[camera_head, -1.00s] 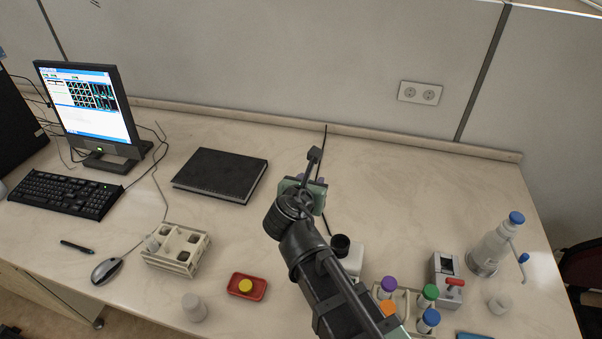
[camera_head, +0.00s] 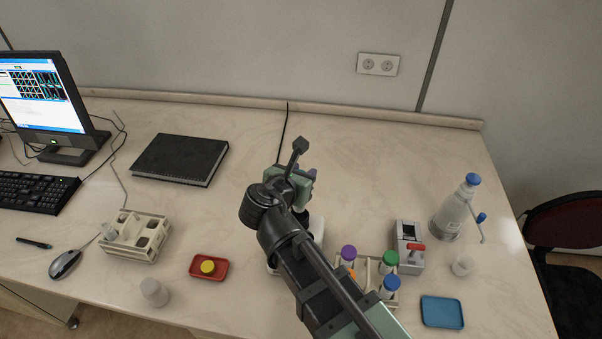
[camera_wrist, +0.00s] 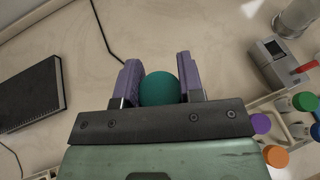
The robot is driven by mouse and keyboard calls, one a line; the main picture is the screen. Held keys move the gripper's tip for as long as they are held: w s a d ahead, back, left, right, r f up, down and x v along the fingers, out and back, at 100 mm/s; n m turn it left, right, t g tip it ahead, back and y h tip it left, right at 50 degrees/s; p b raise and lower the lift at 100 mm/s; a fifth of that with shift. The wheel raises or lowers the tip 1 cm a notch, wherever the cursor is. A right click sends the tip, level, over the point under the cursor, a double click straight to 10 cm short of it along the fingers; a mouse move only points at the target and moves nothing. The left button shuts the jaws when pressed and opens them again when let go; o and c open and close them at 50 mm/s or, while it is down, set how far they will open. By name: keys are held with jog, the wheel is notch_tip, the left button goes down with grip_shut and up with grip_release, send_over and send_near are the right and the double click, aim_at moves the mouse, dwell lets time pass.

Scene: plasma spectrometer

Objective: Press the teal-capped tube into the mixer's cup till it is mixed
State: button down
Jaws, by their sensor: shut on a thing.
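My gripper (camera_wrist: 160,80) is shut on the teal-capped tube, with its purple fingers on either side of the round teal cap (camera_wrist: 160,90). The tube's body is hidden below the cap. In the head view my gripper (camera_head: 303,171) is above the middle of the table, and the tube cannot be made out there. The mixer (camera_head: 319,228) is a white device mostly hidden behind my arm; its dark cup is barely visible. I cannot tell whether the tube touches the cup.
A rack (camera_head: 344,266) with purple-, orange-, green- and blue-capped tubes stands right of my arm, beside a grey device with a red handle (camera_head: 409,247). A black binder (camera_head: 180,158), beige rack (camera_head: 134,250) and red dish (camera_head: 209,273) are left.

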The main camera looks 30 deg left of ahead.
jog(key=shift+f, duration=0.1)
jog(key=shift+f+b, duration=1.8)
jog(key=shift+b, duration=0.1)
jog(key=shift+f+b, duration=0.45)
jog(key=shift+r, duration=0.1)
dwell(1.9)
notch_tip(320, 180, up, 6)
jog(key=p, duration=0.6)
